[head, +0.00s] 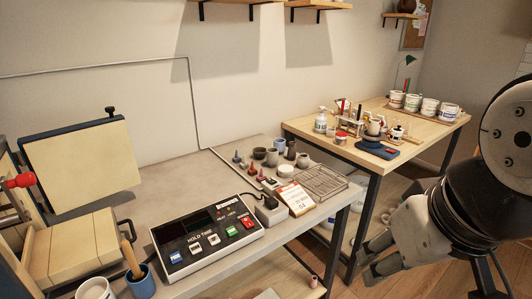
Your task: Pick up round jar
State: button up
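Several small round jars and cups stand at the back of the grey table, among them a dark one (272,157), a blue-and-white one (280,145) and a pale one (303,160). A low white round container (286,171) stands in front of them. I cannot tell which of these is the round jar. My gripper (366,261) is at the lower right, in front of the far wooden table and apart from all the jars. Its fingers point left with a gap between them, and nothing shows between them.
White tubs (429,107) and tools crowd the wooden table (352,157). A blue cup (141,283) is at lower left.

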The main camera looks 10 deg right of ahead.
aim_at(304, 160)
jog(key=i+l+z, duration=0.45)
jog(key=i+z, duration=0.4)
jog(key=i+l, duration=0.1)
jog(key=i, duration=0.25)
jog(key=i+l, duration=0.1)
jog(key=i, duration=0.3)
jog(key=i+u, duration=0.2)
jog(key=u, duration=0.25)
jog(key=i+l+u, duration=0.15)
jog(key=u, duration=0.3)
jog(key=i+l+u, duration=0.15)
jog(key=u, duration=0.3)
jog(key=i+l+u, duration=0.1)
jog(key=l+u, duration=0.15)
jog(key=u, duration=0.2)
jog(key=l+u, duration=0.25)
jog(key=u, duration=0.2)
jog(key=i, duration=0.05)
